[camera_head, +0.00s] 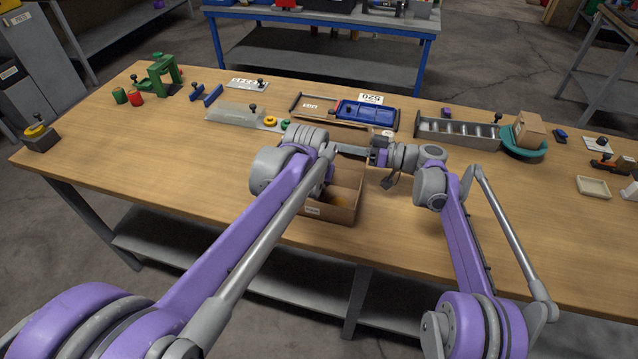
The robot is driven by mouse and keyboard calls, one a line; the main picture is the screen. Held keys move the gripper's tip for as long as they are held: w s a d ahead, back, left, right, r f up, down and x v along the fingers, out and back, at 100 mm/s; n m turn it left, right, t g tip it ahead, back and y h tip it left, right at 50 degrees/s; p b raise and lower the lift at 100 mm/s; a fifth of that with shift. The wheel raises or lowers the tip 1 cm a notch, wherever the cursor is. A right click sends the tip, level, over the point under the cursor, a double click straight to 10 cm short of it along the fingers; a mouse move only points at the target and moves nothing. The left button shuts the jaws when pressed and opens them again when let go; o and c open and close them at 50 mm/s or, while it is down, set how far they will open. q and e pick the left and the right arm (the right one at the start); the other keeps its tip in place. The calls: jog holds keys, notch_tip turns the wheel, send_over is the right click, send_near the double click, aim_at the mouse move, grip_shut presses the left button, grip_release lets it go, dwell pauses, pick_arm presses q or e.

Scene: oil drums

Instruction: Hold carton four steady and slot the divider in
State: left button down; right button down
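An open brown cardboard carton (345,213) stands near the front edge of the workbench, with a small white label on its front wall. My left forearm and wrist cross over its left part and hide much of its inside. My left gripper (335,151) is over the far side of the carton; its fingers are too hidden to read. My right gripper (379,157) comes in from the right at the carton's far right corner, pointing left; its fingers are too small to read. I cannot make out a divider clearly. Something yellowish shows inside the carton.
Behind the carton are a blue tray (365,113), a grey plate (235,113) and a grey rack (457,132). A small box (528,130) sits in a teal holder at right. A green stand (163,75) is far left.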

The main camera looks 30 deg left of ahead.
pick_arm(q)
jog(key=shift+f, duration=0.2)
jog(key=c, duration=0.5)
grip_release()
jog(key=shift+r, duration=4.6)
pick_arm(e)
jog(key=c, duration=1)
grip_release()
jog(key=shift+d, duration=0.1)
